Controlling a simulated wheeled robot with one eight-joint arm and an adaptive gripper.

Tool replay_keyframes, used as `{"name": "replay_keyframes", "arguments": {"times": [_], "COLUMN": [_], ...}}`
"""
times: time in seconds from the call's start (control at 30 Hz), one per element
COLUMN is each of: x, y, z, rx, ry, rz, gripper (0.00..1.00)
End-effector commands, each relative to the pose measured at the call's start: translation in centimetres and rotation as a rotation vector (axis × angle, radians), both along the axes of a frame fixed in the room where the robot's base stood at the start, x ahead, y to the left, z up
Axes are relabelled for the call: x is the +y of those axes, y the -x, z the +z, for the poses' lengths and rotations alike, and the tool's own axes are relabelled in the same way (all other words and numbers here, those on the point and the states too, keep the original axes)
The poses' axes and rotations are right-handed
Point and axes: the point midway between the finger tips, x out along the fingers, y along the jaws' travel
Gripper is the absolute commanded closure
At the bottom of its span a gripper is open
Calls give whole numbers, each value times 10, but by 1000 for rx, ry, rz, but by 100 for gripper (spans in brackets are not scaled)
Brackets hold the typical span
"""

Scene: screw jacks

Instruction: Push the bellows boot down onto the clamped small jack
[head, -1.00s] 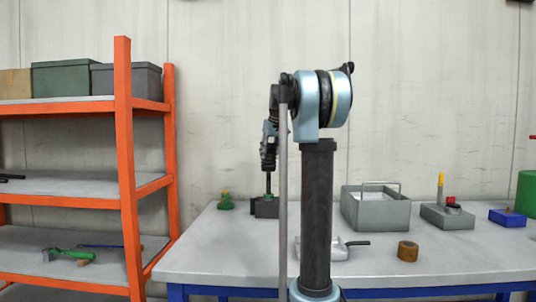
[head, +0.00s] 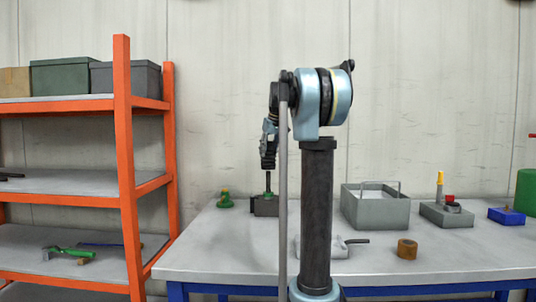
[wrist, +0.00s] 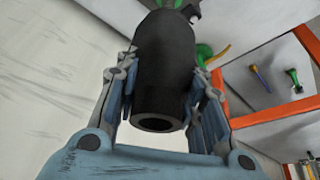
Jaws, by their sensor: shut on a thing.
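The bellows boot (wrist: 165,65) is a black, round sleeve with an open hole at its near end in the wrist view. My gripper (wrist: 165,88) is shut on it, one finger on each side. Just below my gripper, the small jack's upright dark screw (head: 268,184) with a green part rises from a dark clamp block (head: 266,207) on the table. I cannot tell whether the boot touches the screw.
A grey box with a handle (head: 376,211), a brown ring (head: 407,249), a grey block (head: 447,216) and a blue block (head: 507,217) stand to the right. An orange shelf (head: 123,170) stands at the left.

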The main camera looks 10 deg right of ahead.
Motion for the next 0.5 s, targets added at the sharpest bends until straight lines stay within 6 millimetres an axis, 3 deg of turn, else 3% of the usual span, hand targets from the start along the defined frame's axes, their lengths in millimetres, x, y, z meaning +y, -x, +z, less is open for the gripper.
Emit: {"name": "replay_keyframes", "arguments": {"times": [0.5], "x": [1], "y": [0], "z": [-11], "rx": [0], "ry": [0], "rz": [1], "gripper": [90]}}
